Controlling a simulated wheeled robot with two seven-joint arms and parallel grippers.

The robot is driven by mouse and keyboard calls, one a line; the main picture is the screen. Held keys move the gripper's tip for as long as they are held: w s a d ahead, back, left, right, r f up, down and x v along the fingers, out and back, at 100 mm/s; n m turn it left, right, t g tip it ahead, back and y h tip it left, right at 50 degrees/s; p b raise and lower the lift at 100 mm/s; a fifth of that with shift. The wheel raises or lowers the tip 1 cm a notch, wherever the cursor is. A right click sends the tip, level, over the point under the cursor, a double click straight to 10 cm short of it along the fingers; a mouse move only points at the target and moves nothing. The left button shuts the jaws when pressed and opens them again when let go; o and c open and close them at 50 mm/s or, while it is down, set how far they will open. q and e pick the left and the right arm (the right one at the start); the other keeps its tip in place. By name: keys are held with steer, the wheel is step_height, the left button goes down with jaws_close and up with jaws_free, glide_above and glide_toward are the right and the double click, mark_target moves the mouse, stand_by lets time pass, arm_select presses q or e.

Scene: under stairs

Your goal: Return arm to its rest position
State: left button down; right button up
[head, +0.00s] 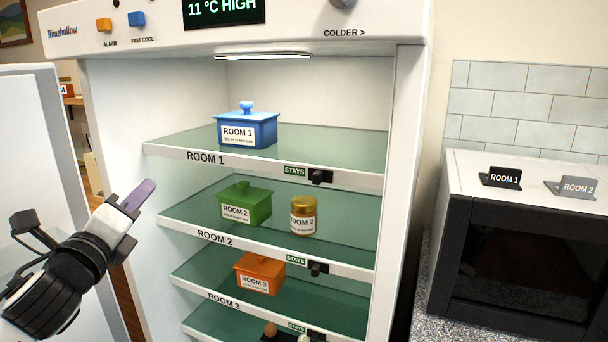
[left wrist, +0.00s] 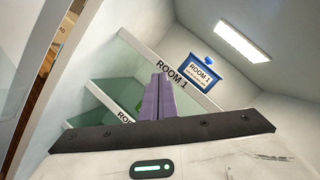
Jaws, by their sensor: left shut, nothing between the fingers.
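My left gripper (head: 138,196) is in front of the open fridge's left side, beside the middle shelves and apart from them. Its purple fingers are shut and hold nothing. In the left wrist view the shut fingers (left wrist: 166,97) point toward the shelf marked ROOM 1. The left arm comes in from the lower left of the head view. My right gripper is not in view.
The fridge shelves hold a blue box (head: 247,130), a green box (head: 245,205), a gold-lidded jar (head: 303,215) and an orange box (head: 260,272). The open door (head: 40,110) stands at left. A dark-fronted appliance (head: 520,265) with two signs stands right.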

arm_select(q)
steer(key=s+d+f+n+g+h, duration=0.1)
steer(key=s+d+f+n+g, duration=0.2)
steer(key=f, duration=0.7)
steer(key=s+d+f+n+g, duration=0.1)
steer(key=s+d+f+n, duration=0.3)
steer(key=f, duration=0.7)
steer(key=s+f+n+g+h, duration=0.15)
steer(key=f+n, duration=0.35)
steer(key=f, duration=0.5)
steer(key=s+d+f+n+g, duration=0.2)
steer(key=s+f+n, duration=0.4)
steer(key=s+f, duration=0.4)
steer(key=s+d+f+n+g, duration=0.3)
steer(key=s+f+n, duration=0.3)
steer(key=s+f, duration=0.5)
steer(key=s, duration=0.3)
steer(key=shift+s+d+n+g, duration=0.2)
steer(key=shift+s+n+g, duration=0.15)
steer(key=shift+s+n, duration=0.05)
